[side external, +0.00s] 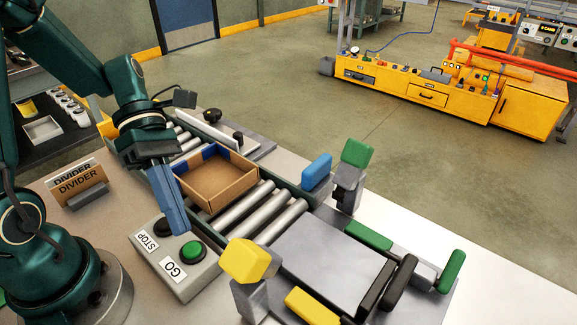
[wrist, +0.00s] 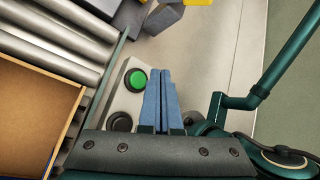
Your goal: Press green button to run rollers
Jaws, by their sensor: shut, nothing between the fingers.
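The green button (side external: 192,251) sits on a grey control box (side external: 205,279) beside the GO label (side external: 173,270). It also shows in the wrist view (wrist: 137,80), just left of my fingertips. A dark button (side external: 163,228) by the STOP label (side external: 147,241) is partly hidden by my fingers in the side view. My gripper (side external: 181,231) has long blue fingers, pressed together and empty. They point down over the box, close to the green button. I cannot tell the exact height of the tips; the green button looks unpressed.
An open cardboard box (side external: 217,181) stands on the rollers (side external: 273,217) just behind my gripper. A yellow block on a grey post (side external: 246,263) stands right of the control box. A DIVIDER sign (side external: 80,184) stands at the left. Blue and green guides line the conveyor.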

